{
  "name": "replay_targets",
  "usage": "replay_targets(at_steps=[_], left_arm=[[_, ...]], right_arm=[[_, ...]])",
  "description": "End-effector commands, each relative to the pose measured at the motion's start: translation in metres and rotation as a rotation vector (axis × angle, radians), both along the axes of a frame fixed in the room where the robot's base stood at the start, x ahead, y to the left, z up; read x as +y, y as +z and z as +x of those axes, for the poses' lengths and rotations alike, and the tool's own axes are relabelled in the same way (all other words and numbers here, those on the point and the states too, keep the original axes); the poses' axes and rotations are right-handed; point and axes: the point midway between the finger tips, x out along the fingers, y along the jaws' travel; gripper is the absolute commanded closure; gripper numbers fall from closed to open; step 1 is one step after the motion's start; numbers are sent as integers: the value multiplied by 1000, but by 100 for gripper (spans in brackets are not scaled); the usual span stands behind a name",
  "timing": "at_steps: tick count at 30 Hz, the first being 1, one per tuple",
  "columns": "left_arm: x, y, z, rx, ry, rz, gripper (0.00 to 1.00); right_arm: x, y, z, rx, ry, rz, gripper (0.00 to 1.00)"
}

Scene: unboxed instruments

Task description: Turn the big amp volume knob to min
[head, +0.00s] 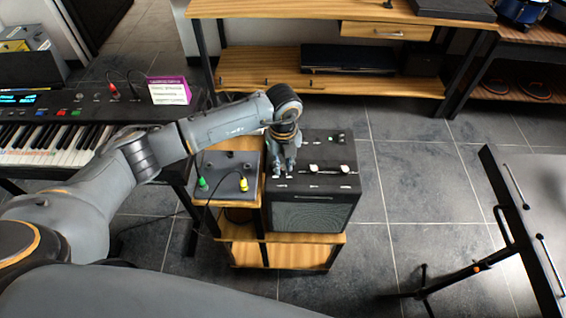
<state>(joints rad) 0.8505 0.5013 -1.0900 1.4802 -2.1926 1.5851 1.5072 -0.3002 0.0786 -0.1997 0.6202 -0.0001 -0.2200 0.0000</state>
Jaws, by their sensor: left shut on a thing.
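The big amp (314,216) is a black box with a grey speaker grille, standing on a small wooden shelf unit. Pale knobs (344,169) show on the right part of its top panel. My left arm reaches across from the left, and my left gripper (284,168) points down over the left part of the panel. Its fingers are shut on a knob there, which they mostly hide. I cannot read the labels or the knob's setting. My right gripper is not in view.
A grey pedal box (226,172) with green and yellow plugs sits just left of the amp. A keyboard (50,139) with a purple box (169,91) is at left. A black stand (520,215) is at right. Tiled floor (405,180) is clear between.

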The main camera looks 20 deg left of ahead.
Motion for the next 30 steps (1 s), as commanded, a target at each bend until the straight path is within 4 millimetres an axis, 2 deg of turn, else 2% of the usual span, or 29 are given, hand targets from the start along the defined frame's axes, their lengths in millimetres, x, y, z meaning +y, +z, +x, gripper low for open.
replay_targets(at_steps=[8, 9, 12, 23, 26, 30], left_arm=[[0, 0, 1, -1, 3, 0, 100], [0, 1, 1, -1, 3, 0, 76], [0, 0, 1, -1, 2, -1, 56], [0, 3, 1, -1, 1, -2, 56], [0, 14, 1, -3, 0, -2, 56], [0, 41, 2, -5, -1, -3, 56]], right_arm=[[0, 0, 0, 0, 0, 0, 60], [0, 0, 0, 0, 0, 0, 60], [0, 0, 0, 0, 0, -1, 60], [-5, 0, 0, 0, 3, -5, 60], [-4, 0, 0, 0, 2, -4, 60], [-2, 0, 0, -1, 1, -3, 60]])
